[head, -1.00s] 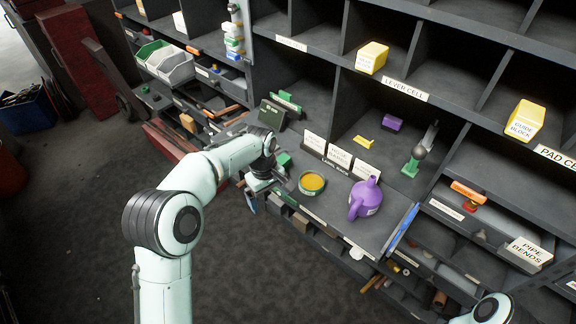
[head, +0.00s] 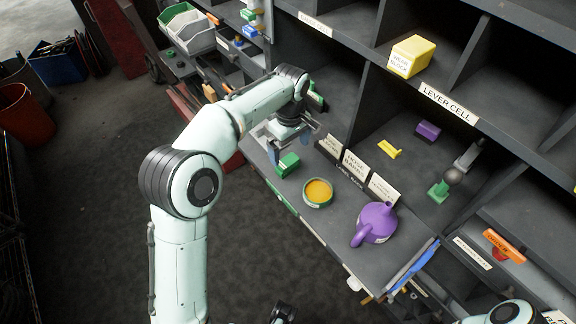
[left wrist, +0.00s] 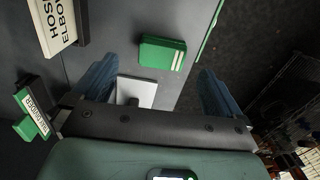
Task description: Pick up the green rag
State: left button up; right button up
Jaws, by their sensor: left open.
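The green rag (head: 288,164) is a small folded block on the shelf ledge, left of a round tin. In the left wrist view the rag (left wrist: 162,53) is green with pale stripes at one end, lying flat on the grey surface. My left gripper (head: 290,145) is open just behind the rag and apart from it. In the left wrist view its fingers (left wrist: 155,88) stand wide with the rag beyond their tips, between their lines. A white piece (left wrist: 137,91) shows between the fingers.
A green tin with yellow contents (head: 318,192) and a purple pot (head: 375,223) stand right of the rag. White label cards (head: 355,165) stand behind them. A labelled green object (left wrist: 33,112) is close to one finger. The ledge drops off toward the dark floor.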

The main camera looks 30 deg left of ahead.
aim_at(287, 161)
pick_arm(q)
jog(key=f, duration=0.2)
jog(key=f+b, duration=0.1)
jog(key=f, duration=0.4)
jog(key=shift+s+a, duration=0.2)
jog(key=shift+a, duration=0.05)
jog(key=shift+r, duration=0.1)
jog(key=c, duration=1)
